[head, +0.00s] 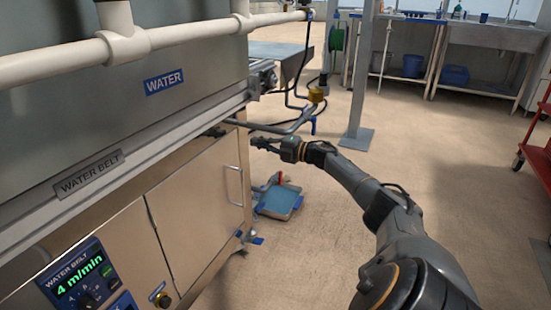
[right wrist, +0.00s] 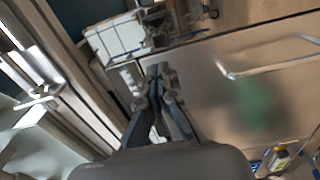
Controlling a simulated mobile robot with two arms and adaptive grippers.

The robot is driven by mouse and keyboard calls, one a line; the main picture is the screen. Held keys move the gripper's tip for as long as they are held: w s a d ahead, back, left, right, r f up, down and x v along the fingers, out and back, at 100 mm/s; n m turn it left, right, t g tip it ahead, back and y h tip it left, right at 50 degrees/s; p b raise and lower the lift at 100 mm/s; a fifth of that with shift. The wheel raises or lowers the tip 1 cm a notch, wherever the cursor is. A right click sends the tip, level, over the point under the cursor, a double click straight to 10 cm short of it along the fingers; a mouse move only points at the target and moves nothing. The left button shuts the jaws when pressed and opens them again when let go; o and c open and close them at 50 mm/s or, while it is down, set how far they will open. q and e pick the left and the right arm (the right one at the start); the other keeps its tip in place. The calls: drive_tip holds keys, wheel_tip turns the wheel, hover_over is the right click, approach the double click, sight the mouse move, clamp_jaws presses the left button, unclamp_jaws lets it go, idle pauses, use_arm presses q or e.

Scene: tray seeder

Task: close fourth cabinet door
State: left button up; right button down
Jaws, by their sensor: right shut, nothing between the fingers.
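A steel cabinet door (head: 195,205) with a bar handle (head: 234,186) is at the right end of the water belt machine. It looks about flush with the front, but I cannot tell whether it is fully shut. In the right wrist view a steel panel (right wrist: 215,100) with a bar handle (right wrist: 270,62) fills the right side. My right gripper (head: 258,142) is shut and empty, close to the machine's right end near the door's top right corner. In the right wrist view its fingertips (right wrist: 157,72) lie over the panel's upper left edge; contact is unclear. My left gripper is out of view.
A blue tray-like object (head: 280,202) lies on the floor beside the cabinet. A grey post (head: 363,85) stands behind, and a red cart (head: 537,150) is at the right. Floor between is clear.

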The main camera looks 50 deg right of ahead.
drive_tip(key=v, duration=1)
idle(0.3)
